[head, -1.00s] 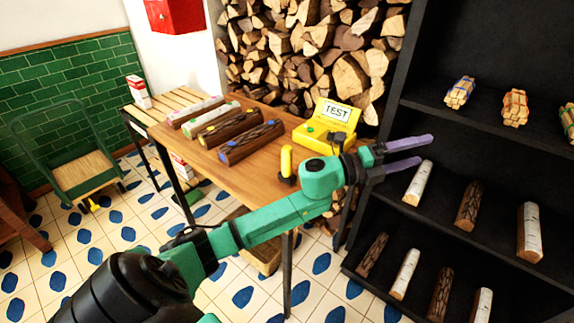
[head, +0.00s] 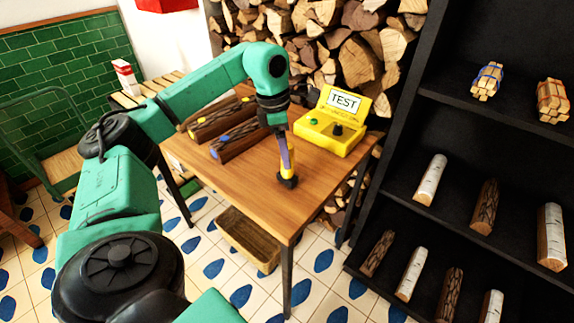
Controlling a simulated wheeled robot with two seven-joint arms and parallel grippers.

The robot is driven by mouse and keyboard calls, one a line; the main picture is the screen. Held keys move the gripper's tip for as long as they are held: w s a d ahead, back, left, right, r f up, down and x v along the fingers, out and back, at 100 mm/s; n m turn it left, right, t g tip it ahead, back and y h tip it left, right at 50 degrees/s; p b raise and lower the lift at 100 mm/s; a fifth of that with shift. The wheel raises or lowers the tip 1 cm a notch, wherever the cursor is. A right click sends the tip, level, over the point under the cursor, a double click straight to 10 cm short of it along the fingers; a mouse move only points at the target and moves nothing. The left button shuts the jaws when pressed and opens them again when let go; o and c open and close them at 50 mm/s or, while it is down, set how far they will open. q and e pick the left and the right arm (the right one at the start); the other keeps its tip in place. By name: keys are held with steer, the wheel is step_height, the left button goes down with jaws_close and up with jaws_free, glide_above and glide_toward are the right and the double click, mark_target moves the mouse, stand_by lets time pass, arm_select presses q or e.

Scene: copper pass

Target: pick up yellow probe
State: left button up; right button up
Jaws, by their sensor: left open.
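The yellow probe (head: 291,170) stands upright on the wooden table, near its front right part. It has a yellow handle and a dark base. My left gripper (head: 286,163) points down right at the probe, its purple fingers open. One finger covers part of the handle; the other is hard to make out. I cannot tell whether the fingers touch the probe. My right gripper is not in view.
A yellow test box (head: 331,130) with a "TEST" lid stands behind the probe on the wooden table (head: 240,190). Logs (head: 238,142) lie to the left, partly behind my arm. A black shelf (head: 398,150) with logs stands at right. The table's front is clear.

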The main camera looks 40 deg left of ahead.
arm_select(q)
steer(key=f, duration=0.3)
steer(key=d+f, duration=0.1)
steer(key=f, duration=0.1)
steer(key=shift+w+f, duration=0.1)
steer(key=shift+w, duration=0.25)
jaws_close()
